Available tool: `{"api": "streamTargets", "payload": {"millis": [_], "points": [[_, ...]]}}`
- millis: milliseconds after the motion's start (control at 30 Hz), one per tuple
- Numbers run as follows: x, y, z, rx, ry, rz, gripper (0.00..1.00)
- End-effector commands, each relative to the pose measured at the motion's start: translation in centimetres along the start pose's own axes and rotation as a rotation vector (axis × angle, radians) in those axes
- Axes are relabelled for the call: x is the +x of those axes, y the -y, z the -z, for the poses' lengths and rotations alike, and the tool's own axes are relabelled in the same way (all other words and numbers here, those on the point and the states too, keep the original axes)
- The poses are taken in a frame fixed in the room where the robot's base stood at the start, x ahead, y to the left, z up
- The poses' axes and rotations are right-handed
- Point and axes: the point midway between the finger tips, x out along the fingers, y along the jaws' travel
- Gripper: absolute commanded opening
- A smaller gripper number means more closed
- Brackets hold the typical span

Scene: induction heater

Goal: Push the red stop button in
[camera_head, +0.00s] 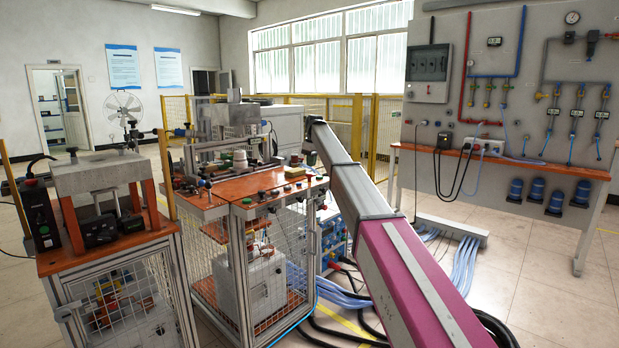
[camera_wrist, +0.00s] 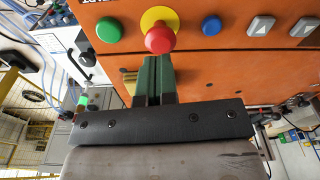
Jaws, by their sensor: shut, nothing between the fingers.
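The red stop button (camera_wrist: 160,38) is a round red knob on a yellow disc, on an orange panel (camera_wrist: 245,70) in the wrist view. My gripper (camera_wrist: 156,58) is shut and empty, its green fingers together. The fingertips are just below the red button in the picture and overlap its lower edge. I cannot tell whether they touch it. In the head view my arm reaches toward the orange-topped machine (camera_head: 255,190), and the gripper and red button cannot be made out there.
A green button (camera_wrist: 108,30) is left of the red one and a blue button (camera_wrist: 211,26) is right of it. Grey arrow buttons (camera_wrist: 260,26) are farther right. Another bench (camera_head: 110,245) stands at the left. Cables lie on the floor beside the machine.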

Motion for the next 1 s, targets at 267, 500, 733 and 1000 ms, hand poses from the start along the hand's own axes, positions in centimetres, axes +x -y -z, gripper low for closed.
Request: {"api": "streamTargets", "payload": {"millis": [267,500,733,1000], "points": [[3.2,0.0,0.0,0.000,0.001,0.001,0.00],[3.9,0.0,0.0,0.000,0.000,0.000,0.00],[3.9,0.0,0.0,0.000,0.000,0.000,0.00],[3.5,0.1,-1.1,0.001,0.000,0.000,0.00]]}}
